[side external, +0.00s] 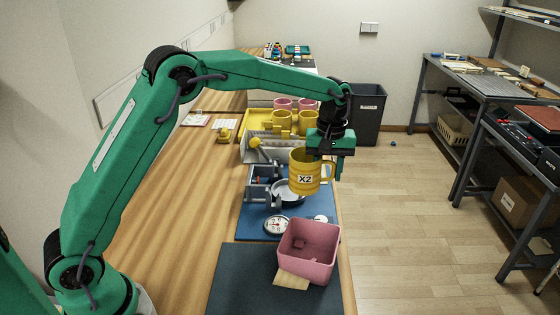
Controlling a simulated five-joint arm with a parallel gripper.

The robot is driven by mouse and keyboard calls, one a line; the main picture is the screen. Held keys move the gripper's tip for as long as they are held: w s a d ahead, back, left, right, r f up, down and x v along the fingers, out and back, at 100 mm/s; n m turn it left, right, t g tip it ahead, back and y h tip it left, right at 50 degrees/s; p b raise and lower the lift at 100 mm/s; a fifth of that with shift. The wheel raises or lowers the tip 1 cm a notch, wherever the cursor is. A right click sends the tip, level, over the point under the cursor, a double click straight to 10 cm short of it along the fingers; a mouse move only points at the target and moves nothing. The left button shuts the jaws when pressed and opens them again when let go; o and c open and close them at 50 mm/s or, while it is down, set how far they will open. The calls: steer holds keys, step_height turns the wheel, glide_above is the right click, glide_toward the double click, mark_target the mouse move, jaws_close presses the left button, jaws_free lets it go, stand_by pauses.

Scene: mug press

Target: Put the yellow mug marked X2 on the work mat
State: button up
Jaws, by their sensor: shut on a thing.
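The yellow mug marked X2 (304,168) hangs upright in the air, its label facing the camera. My gripper (331,163) is shut on it at the right, handle side; the exact finger contact is partly hidden. The mug is in front of the grey press (262,184) and over a round metal plate (288,190) in this view. A dark mat (235,275) lies at the table's near end, and a blue mat (251,222) lies under the press. I cannot tell which is the work mat.
A pink open box (307,252) stands at the dark mat's right edge, with a wooden piece (292,281) at its front. A dial gauge (277,225) is on the blue mat. A yellow tray (257,122) with yellow and pink mugs stands behind. The dark mat's left part is clear.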

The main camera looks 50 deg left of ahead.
steer(key=s+d+r, duration=0.1)
steer(key=s+d, duration=0.3)
steer(key=s, duration=0.3)
steer(key=s+d+r, duration=0.1)
steer(key=s+d, duration=0.3)
steer(key=s, duration=0.3)
steer(key=s+f, duration=0.3)
steer(key=s, duration=1.3)
steer(key=w+a+f, duration=0.4)
steer(key=w+a, duration=0.1)
steer(key=w+a+f, duration=0.2)
steer(key=a+f, duration=0.1)
steer(key=shift+w, duration=0.4)
steer(key=shift+f, duration=0.1)
steer(key=shift+f, duration=1.85)
steer(key=shift+f, duration=0.2)
